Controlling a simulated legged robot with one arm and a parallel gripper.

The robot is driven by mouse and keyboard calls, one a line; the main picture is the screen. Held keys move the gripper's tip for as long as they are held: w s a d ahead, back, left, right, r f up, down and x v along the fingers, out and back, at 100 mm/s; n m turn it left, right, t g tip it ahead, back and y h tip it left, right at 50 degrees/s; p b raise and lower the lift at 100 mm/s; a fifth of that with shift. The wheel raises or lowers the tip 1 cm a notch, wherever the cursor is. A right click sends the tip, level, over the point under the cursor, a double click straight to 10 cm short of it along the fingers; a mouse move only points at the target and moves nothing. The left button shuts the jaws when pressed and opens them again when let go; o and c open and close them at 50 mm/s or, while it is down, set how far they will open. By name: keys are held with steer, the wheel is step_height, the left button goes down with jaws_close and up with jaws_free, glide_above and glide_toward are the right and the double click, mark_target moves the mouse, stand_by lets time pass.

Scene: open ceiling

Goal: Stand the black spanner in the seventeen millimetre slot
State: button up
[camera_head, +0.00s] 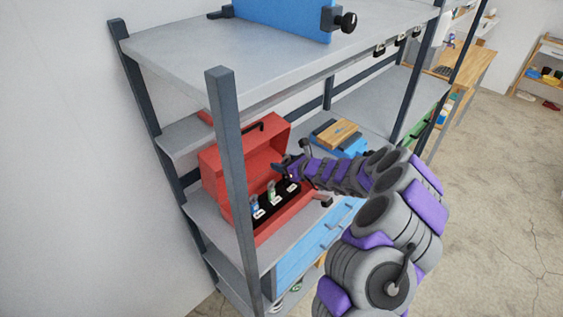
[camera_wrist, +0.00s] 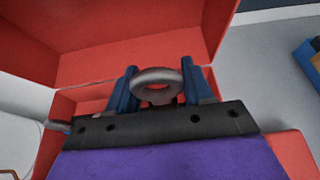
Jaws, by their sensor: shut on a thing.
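The red toolbox (camera_head: 213,168) stands open on the middle shelf, its lid raised at the back. A black slotted holder (camera_head: 275,207) with white labels lies inside it. A blue-marked tool and a green-marked tool stand in the holder; the label numbers are too small to read. My gripper (camera_head: 283,168) is over the right part of the box. In the wrist view its blue fingers (camera_wrist: 160,100) are shut on the black spanner (camera_wrist: 144,88), whose dark grey ring end shows between them. The rest of the spanner is hidden, and I cannot tell whether it touches a slot.
A dark shelf post (camera_head: 228,190) rises in front of the toolbox. The upper shelf (camera_head: 270,55) lies above it. A blue case with a wooden board (camera_head: 336,133) lies behind and right of my gripper. Blue drawers (camera_head: 310,245) are below the box.

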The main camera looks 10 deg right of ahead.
steer(key=shift+d, duration=0.7)
steer(key=shift+a, duration=0.35)
steer(key=shift+a, duration=0.15)
steer(key=shift+a, duration=0.2)
steer(key=shift+d, duration=0.4)
stand_by(0.4)
steer(key=shift+f+b, duration=1.45)
steer(key=shift+f, duration=1.25)
steer(key=o, duration=1.2)
